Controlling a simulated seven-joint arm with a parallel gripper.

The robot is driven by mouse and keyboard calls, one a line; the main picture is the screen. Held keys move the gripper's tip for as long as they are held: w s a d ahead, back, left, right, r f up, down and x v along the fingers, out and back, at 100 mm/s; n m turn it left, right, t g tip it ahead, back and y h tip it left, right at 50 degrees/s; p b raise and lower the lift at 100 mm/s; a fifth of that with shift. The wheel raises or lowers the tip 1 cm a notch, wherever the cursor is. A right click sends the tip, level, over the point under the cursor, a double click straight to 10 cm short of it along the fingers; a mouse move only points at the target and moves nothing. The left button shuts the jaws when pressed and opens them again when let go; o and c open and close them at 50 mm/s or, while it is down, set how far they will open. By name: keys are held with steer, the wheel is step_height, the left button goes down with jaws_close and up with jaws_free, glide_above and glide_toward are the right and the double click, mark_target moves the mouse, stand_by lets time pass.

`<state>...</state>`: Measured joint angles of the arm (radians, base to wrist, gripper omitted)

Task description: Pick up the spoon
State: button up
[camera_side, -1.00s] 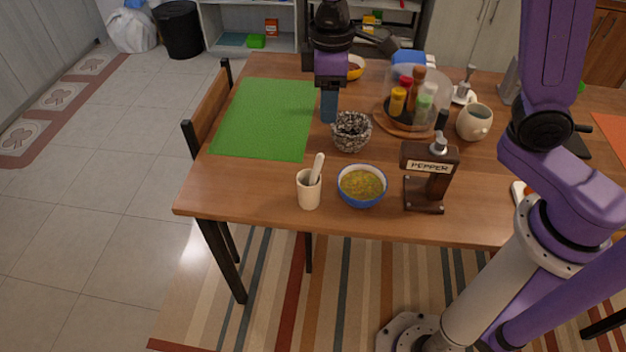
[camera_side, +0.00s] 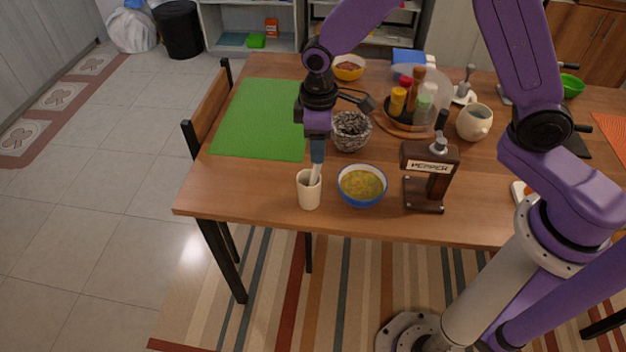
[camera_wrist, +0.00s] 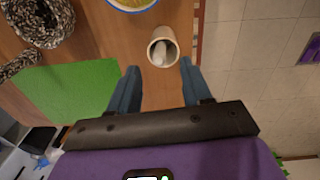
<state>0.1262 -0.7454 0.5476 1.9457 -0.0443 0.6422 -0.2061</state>
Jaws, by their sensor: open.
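The spoon (camera_side: 315,173) stands tilted in a cream cup (camera_side: 309,194) near the table's front left edge. In the side view its upper end is partly hidden by my fingers. In the wrist view the spoon (camera_wrist: 160,53) shows inside the cup (camera_wrist: 172,60), beyond my fingertips. My gripper (camera_side: 317,152) is just above the cup, pointing down at the spoon's upper end. In the wrist view my gripper (camera_wrist: 160,80) has its two blue fingers wide apart, with the spoon lined up between them. I cannot tell whether a finger touches it.
A blue soup bowl (camera_side: 362,187) stands right of the cup, then a pepper dispenser (camera_side: 430,178). A woven bowl (camera_side: 351,131) is close behind my gripper. A green mat (camera_side: 255,120) lies at left. The table's front edge is close to the cup.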

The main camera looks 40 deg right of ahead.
glide_above(318, 178)
steer(key=shift+f, duration=2.9)
jaws_close()
